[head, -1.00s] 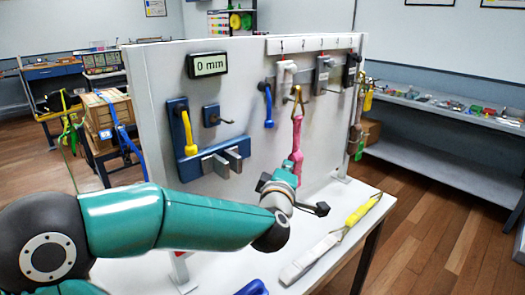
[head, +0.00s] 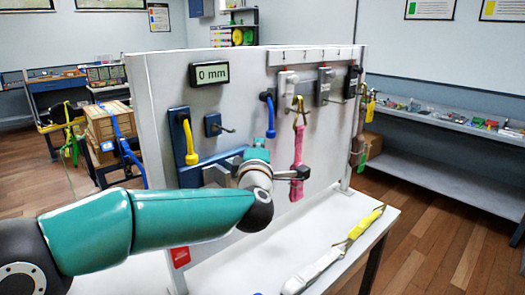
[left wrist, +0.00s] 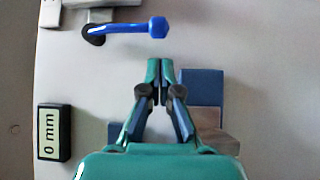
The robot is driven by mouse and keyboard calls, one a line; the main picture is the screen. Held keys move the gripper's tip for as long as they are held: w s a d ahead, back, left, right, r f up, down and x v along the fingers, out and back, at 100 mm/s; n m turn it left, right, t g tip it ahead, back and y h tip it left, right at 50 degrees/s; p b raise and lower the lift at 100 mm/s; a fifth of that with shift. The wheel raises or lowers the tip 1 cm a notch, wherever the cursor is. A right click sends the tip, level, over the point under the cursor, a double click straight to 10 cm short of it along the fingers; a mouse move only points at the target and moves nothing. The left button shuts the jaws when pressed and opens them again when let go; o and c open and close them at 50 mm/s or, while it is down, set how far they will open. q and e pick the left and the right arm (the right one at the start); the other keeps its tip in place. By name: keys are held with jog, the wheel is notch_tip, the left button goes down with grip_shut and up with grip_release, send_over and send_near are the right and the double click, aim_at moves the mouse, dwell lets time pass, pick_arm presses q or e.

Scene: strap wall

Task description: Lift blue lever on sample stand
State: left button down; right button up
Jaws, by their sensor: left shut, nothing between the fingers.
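The blue lever (head: 270,115) hangs down from a dark pivot on the upright panel, right of the "0 mm" display (head: 209,74). In the left wrist view the lever (left wrist: 130,28) lies sideways near the top, its blue knob end toward the middle. My left gripper (head: 257,154) is just below the lever in the head view, in front of the panel. In the left wrist view its fingertips (left wrist: 160,68) are together and empty, a short gap from the knob. My right gripper is not in view.
A yellow-handled lever (head: 190,140) hangs left of the blue one. A pink strap (head: 298,155) hangs from a hook to the right. A yellow-and-white strap (head: 335,252) lies on the white table in front. Grey blocks sit on the blue bracket behind my wrist.

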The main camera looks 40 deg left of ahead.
pick_arm(q)
jog(key=p+x, duration=0.1)
jog(key=x, duration=0.5)
